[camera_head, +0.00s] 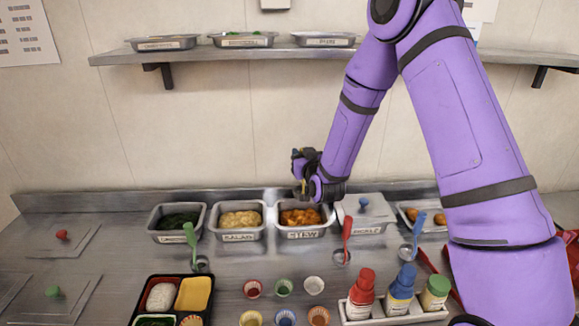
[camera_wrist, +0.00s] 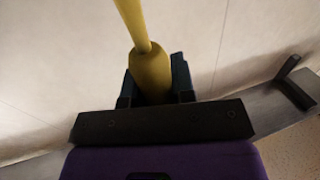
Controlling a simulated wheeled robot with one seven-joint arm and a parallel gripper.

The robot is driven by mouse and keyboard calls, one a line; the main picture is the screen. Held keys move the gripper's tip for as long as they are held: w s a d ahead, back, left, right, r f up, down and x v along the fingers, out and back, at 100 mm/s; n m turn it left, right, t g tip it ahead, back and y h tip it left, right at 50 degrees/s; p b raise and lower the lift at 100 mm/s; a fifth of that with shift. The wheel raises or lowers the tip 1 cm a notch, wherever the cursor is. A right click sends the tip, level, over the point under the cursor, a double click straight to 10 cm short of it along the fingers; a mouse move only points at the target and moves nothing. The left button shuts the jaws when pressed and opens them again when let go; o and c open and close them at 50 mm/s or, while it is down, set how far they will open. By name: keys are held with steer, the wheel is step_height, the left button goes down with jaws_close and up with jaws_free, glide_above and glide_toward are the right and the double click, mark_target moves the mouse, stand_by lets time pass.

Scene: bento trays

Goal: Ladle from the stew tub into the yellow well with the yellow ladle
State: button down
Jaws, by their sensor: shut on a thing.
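My gripper (camera_head: 301,166) is above the stew tub (camera_head: 304,235) in the head view, near the back wall. In the wrist view my gripper (camera_wrist: 155,84) is shut on the handle of the yellow ladle (camera_wrist: 150,68). The ladle's bowl does not show clearly in either view, so I cannot tell whether it is in the stew or holds any. The stew tub is a metal pan of orange chunks with a STEW label. The yellow well (camera_head: 194,293) is a bright yellow compartment in the black bento tray (camera_head: 212,303) at the lower left, beside a whitish mound.
Tubs of greens (camera_head: 178,219) and pale food (camera_head: 239,220) stand left of the stew; a lidded tub (camera_head: 366,212) stands right. Green (camera_head: 192,246), red (camera_head: 345,241) and blue (camera_head: 416,237) ladles stand in front. Small cups (camera_head: 284,287) and a bottle rack (camera_head: 397,316) occupy the front. A shelf (camera_head: 330,57) hangs above.

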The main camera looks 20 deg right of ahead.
mark_target(300, 188)
step_height(300, 188, down, 9)
steer(key=shift+f, duration=0.1)
steer(key=shift+s+f, duration=0.2)
steer(key=shift+f, duration=0.7)
steer(key=shift+w+f, duration=0.1)
steer(key=shift+f, duration=0.35)
stand_by(0.6)
steer(key=shift+w+r, duration=0.1)
steer(key=shift+r, duration=5.1)
